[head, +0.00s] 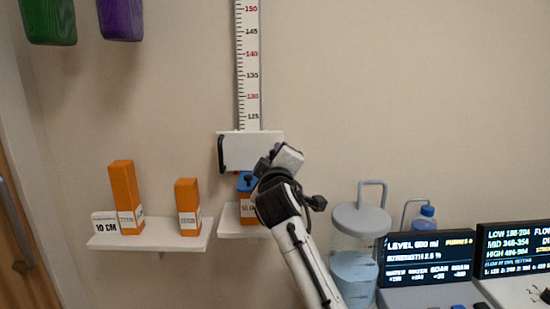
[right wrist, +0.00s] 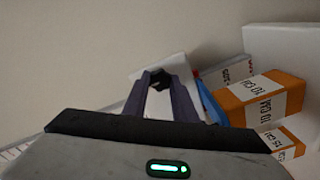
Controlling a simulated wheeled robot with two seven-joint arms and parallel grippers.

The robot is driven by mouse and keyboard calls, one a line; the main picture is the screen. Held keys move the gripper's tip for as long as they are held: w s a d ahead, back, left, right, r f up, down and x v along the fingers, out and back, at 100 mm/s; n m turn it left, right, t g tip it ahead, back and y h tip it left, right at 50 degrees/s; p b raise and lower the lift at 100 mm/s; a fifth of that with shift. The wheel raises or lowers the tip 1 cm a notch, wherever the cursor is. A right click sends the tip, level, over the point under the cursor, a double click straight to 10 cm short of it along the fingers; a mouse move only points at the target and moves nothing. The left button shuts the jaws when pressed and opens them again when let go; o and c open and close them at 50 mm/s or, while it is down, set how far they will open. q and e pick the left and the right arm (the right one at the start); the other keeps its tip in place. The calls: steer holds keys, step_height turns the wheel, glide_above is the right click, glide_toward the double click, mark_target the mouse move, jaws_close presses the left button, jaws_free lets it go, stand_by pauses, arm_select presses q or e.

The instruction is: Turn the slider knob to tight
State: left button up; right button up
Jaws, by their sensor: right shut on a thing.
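The white slider (head: 245,153) sits on a vertical wall ruler (head: 248,70), just below the 125 mark, with a black handle (head: 221,155) on its left side. My right gripper (head: 278,160) is at the slider's right end and hides that part in the head view. In the right wrist view the dark slider knob (right wrist: 160,77) shows between the tips of my two purple-grey fingers, against the white slider face (right wrist: 178,66). The fingers are shut on the knob. I cannot read any tight marking or the knob's turn angle. My left gripper is not in view.
A small shelf (head: 228,224) below the slider bears an orange and blue block (head: 247,181) close to my gripper. Another shelf (head: 150,243) at left bears two orange blocks. A lidded water container (head: 355,275) and display screens (head: 428,258) stand at right.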

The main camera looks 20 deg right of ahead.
steer(key=o, duration=1.1)
steer(key=shift+c, duration=0.2)
steer(key=b+v, duration=0.1)
steer(key=v, duration=0.9)
steer(key=shift+s, duration=0.2)
